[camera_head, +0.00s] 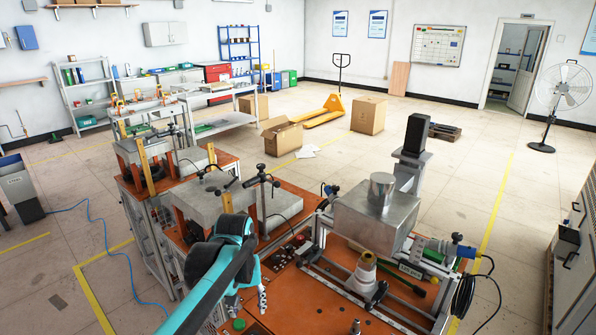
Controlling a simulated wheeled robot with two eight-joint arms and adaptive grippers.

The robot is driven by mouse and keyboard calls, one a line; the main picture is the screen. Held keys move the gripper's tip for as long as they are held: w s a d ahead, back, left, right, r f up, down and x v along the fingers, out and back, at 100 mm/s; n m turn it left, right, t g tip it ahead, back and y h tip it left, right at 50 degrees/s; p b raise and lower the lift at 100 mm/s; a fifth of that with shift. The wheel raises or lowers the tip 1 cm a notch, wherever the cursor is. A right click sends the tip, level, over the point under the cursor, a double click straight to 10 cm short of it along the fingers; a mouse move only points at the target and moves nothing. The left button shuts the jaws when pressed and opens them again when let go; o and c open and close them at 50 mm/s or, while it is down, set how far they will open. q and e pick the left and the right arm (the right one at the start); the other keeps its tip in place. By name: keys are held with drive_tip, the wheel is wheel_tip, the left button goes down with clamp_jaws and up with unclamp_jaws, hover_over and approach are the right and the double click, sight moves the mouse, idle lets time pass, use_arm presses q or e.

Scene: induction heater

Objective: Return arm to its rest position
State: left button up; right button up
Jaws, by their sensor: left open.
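My left arm (212,280), teal and dark, reaches in from the bottom left over the orange-topped workbench. Its elbow is raised, and the arm folds down on the right. My left gripper (248,300) is partly hidden behind the arm; its grey fingers show low over the bench's near part. It is open, and I see nothing between the fingers. The induction heater setup stands to its right, with a metal box (375,219) and a pale cone-shaped part (363,275) on a rail frame. My right gripper is not in view.
A green button (239,325) lies close below the left gripper. Grey blocks (216,200) and black clamp knobs stand behind the arm. A black cable coil (463,296) hangs at the bench's right side. Open floor (490,190) lies to the right, with cardboard boxes (368,115) farther back.

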use_arm(q)
drive_tip(key=s+a+f+m+t+b, duration=0.1)
drive_tip(key=s+t, duration=0.5)
drive_tip(key=s, duration=0.9)
drive_tip(key=shift+s+a+f+m+t, duration=0.3)
drive_tip(key=shift+a+f+m+t, duration=0.1)
drive_tip(key=shift+a+f+m, duration=0.4)
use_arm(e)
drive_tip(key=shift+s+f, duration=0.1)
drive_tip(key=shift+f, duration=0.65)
use_arm(q)
drive_tip(key=shift+a+r, duration=0.15)
